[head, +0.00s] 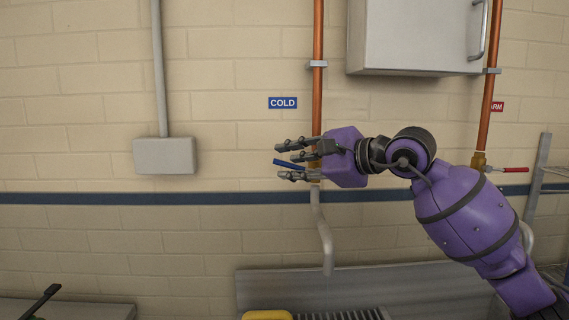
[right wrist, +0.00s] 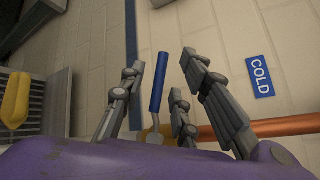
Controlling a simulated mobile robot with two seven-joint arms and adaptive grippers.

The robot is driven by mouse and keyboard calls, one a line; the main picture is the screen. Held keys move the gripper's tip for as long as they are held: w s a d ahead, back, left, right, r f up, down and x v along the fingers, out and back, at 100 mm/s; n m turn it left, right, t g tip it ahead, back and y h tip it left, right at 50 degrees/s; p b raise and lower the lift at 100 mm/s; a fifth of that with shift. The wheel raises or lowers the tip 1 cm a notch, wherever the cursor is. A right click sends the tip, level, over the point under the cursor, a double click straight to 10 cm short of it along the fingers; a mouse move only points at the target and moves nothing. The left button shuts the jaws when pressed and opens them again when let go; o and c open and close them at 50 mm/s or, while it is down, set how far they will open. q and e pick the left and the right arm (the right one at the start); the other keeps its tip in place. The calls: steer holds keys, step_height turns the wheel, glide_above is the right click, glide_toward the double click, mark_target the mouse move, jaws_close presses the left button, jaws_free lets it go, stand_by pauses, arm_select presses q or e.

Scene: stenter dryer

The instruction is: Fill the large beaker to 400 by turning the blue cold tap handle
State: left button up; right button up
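The blue cold tap handle (head: 288,164) sticks out to the left from the copper cold pipe (head: 318,100), below the COLD sign (head: 283,103). My right gripper (head: 280,160) is open, with its fingers above and below the handle. In the right wrist view the handle (right wrist: 159,82) lies between the spread fingers, with gaps on both sides, so they do not appear closed on it. The tap body is mostly hidden behind the gripper. The grey spout (head: 325,240) hangs down below. No large beaker shows in either view. My left gripper is not in view.
A grey metal sink or bench (head: 290,284) with a slatted grate stands below the spout, with a yellow object (head: 267,315) at its front. The warm tap's red handle (head: 515,170) is at the right. A white cabinet (head: 415,40) hangs above.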

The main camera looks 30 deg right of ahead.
steer(key=shift+x, duration=1.2)
jaws_close()
